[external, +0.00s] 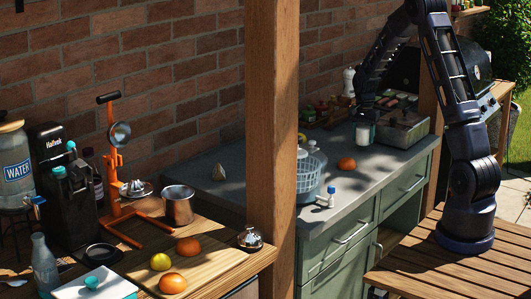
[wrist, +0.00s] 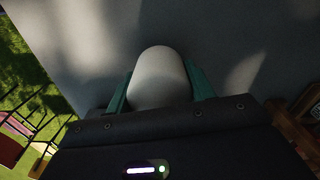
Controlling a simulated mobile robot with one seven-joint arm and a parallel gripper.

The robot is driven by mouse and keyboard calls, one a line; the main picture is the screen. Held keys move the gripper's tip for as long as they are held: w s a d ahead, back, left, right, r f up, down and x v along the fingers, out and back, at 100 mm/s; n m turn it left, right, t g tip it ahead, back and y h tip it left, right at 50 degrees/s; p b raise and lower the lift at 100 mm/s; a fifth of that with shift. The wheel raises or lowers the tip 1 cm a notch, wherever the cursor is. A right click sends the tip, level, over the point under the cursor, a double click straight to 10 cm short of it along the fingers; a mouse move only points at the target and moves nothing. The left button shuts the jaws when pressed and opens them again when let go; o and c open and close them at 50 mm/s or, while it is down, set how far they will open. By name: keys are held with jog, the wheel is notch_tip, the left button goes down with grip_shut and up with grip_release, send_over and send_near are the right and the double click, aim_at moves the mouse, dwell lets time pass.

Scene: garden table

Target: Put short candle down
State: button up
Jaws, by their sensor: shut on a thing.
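The short candle (wrist: 160,72) is white and rounded in the wrist view, between the two teal fingers of my gripper (wrist: 161,88). The fingers press on it from both sides. In the external view my gripper (external: 365,122) points down at the grey counter (external: 345,190), with the pale candle (external: 364,134) at its tips. The candle is at or just above the counter top; I cannot tell whether its base touches. Its lower part is hidden in the wrist view.
A grey metal box (external: 403,128) stands close on the right. An orange fruit (external: 346,164) lies in front. The front right of the counter is clear.

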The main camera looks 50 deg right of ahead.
jog(key=shift+f, duration=1.15)
jog(key=shift+f, duration=0.1)
jog(key=o, duration=1.1)
jog(key=shift+c, duration=0.2)
